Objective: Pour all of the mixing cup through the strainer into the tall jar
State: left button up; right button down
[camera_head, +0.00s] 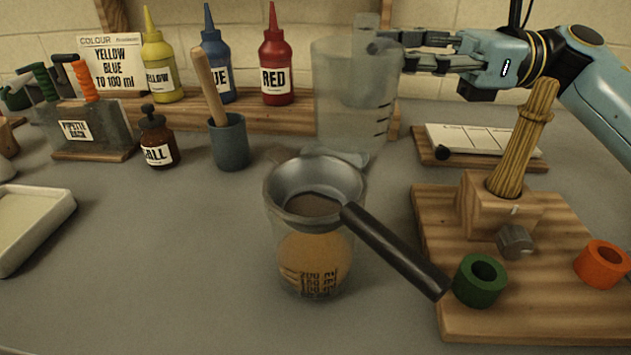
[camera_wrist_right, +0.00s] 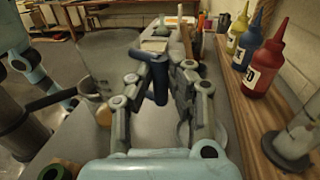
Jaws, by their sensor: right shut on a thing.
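The tall jar (camera_head: 316,272) is clear, stands upright at the front middle in the head view and holds orange-brown liquid. The strainer (camera_head: 318,177), a grey bowl with a dark handle slanting down right, rests in its mouth. The mixing cup (camera_head: 335,85) is a large see-through vessel behind them; how much it holds I cannot tell. My right gripper (camera_head: 385,42) comes in from the right, shut on the cup's handle near the rim. In the right wrist view, my gripper's fingers (camera_wrist_right: 160,68) close around the blue-grey handle (camera_wrist_right: 160,88). My left gripper is not in view.
A wooden block stand (camera_head: 470,325) with green and orange rings and a bristle bundle (camera_head: 520,140) is at right. Yellow, blue and red (camera_head: 275,75) bottles line the back shelf. A mortar (camera_head: 229,145) and small brown bottle (camera_head: 157,140) stand left.

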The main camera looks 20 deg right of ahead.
jog(key=shift+r+p, duration=0.6)
jog(key=shift+r, duration=1.4)
